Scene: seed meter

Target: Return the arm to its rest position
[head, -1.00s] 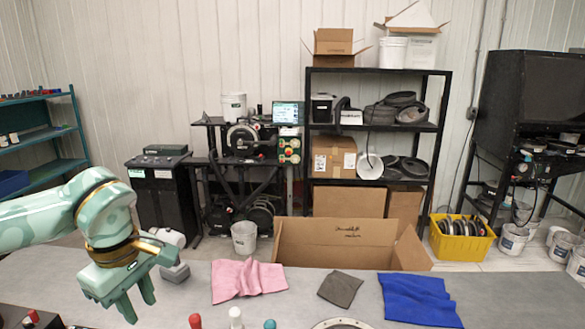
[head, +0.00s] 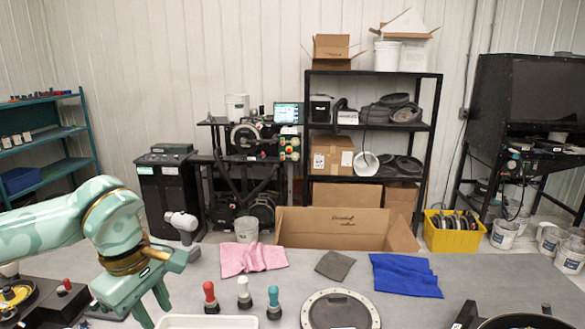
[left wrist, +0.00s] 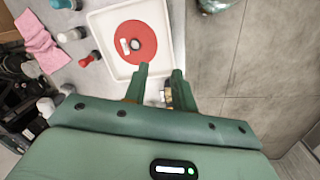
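My left gripper (head: 148,312) hangs over the table at the lower left in the head view, fingers pointing down. In the left wrist view its two fingers (left wrist: 161,78) stand apart with a gap between them. They appear empty, over the near edge of a white tray (left wrist: 98,24). A red disc (left wrist: 145,50) with a small dark round piece and a pale label lies in that tray. In the head view only the tray's far rim (head: 208,320) shows at the bottom edge. My right gripper is not in view.
Red (head: 210,297), white (head: 244,292) and teal (head: 273,301) handled tools stand behind the tray. Pink (head: 252,257), grey (head: 334,265) and blue (head: 405,274) cloths lie farther back. A round grey-rimmed plate (head: 340,312) sits right of the tools. The table's right middle is clear.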

